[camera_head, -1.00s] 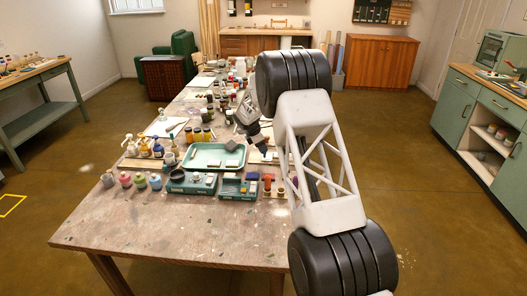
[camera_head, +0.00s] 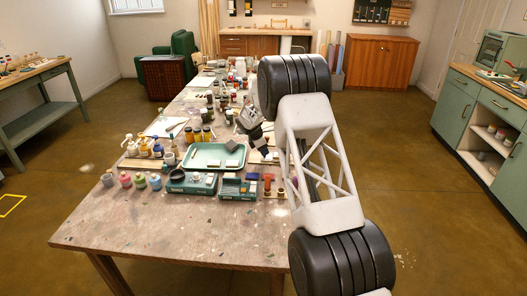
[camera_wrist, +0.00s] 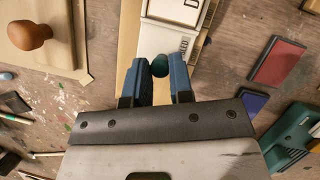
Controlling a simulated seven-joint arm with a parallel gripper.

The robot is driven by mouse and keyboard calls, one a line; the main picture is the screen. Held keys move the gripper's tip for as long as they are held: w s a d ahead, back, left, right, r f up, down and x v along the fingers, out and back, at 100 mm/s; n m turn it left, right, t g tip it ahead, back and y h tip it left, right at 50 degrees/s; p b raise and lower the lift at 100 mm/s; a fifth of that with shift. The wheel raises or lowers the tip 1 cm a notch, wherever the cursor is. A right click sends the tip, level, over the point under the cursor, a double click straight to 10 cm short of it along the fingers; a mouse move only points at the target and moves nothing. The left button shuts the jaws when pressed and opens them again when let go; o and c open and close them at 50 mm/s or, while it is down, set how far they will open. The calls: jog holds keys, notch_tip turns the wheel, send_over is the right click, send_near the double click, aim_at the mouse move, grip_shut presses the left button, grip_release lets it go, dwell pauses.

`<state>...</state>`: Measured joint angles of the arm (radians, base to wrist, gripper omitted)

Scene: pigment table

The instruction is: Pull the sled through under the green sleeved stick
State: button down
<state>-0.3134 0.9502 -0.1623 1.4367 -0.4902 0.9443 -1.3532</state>
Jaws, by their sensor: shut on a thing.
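In the wrist view my gripper (camera_wrist: 163,76) has blue fingers on either side of a dark green round knob (camera_wrist: 160,64) and is shut on it. The knob is at the near end of a white piece (camera_wrist: 157,40), which looks like the sled. A white block with a dark letter (camera_wrist: 176,12) is just beyond it. They are over a long pale wooden board (camera_wrist: 127,40). I cannot make out the green sleeved stick in either view. In the head view my arm and wrist partly hide this area, and the fingertips cannot be made out.
In the wrist view a wooden block with a brown knob (camera_wrist: 30,36) is at left. A red block (camera_wrist: 278,60), a blue block (camera_wrist: 253,101) and a teal container (camera_wrist: 296,140) are at right. In the head view a green tray (camera_head: 190,163) lies left of my wrist. The table front (camera_head: 170,232) is clear.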

aim_at(274, 154)
jog(key=shift+d, duration=2.2)
jog(key=c, duration=1)
grip_release()
jog(key=shift+c, duration=0.2)
jog(key=shift+r, duration=0.1)
jog(key=v, duration=0.7)
jog(key=shift+a+r, duration=0.2)
jog(key=shift+r, duration=0.1)
jog(key=shift+s, duration=0.1)
